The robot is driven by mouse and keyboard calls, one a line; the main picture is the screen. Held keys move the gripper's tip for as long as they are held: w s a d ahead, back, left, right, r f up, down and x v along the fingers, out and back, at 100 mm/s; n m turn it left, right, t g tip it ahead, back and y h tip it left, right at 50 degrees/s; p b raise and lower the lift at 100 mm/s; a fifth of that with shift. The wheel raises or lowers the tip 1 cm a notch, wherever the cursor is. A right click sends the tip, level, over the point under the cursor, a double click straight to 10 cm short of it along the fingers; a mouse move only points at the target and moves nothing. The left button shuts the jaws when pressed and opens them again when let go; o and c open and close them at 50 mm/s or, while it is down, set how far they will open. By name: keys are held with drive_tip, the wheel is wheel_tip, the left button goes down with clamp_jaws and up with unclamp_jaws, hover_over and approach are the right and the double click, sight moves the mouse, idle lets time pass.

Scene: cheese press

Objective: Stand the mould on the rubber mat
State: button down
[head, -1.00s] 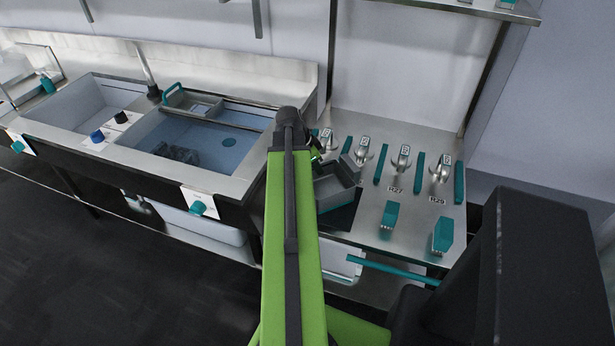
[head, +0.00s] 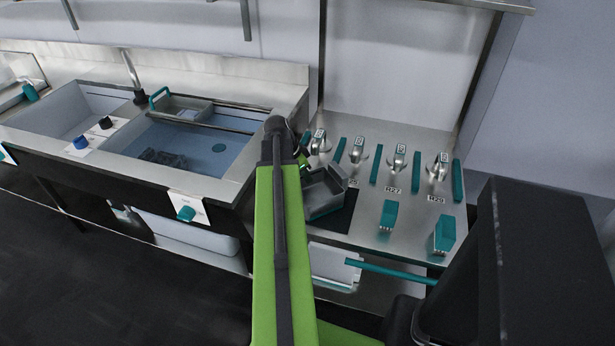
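The mould (head: 324,204) is a grey open-topped box in the head view, just right of my arm's far end. It is over the left and back part of the black rubber mat (head: 346,217); the mat's right strip shows bare. I cannot tell whether the mould's underside touches the mat. My gripper (head: 304,165) is at the mould's back left side. My green arm hides most of it, so its fingers and any grip on the mould are not clear.
Right of the mat, the steel counter holds teal bars, metal clamps and two teal blocks (head: 388,217) (head: 444,235). A sink (head: 190,145) with a rack is on the left. A teal rod (head: 390,271) sticks out below the counter's front edge.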

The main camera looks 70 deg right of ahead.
drive_tip(key=c, duration=1.6)
unclamp_jaws()
drive_tip(key=shift+c, duration=0.2)
drive_tip(key=shift+r+p, duration=0.55)
drive_tip(key=shift+p, duration=0.1)
drive_tip(key=p+v, duration=0.9)
drive_tip(key=v, duration=0.1)
drive_tip(key=shift+r+p, duration=0.2)
drive_tip(key=shift+p, duration=0.15)
drive_tip(key=shift+w+a+r, duration=0.25)
drive_tip(key=shift+r, duration=0.05)
drive_tip(key=shift+f, duration=0.1)
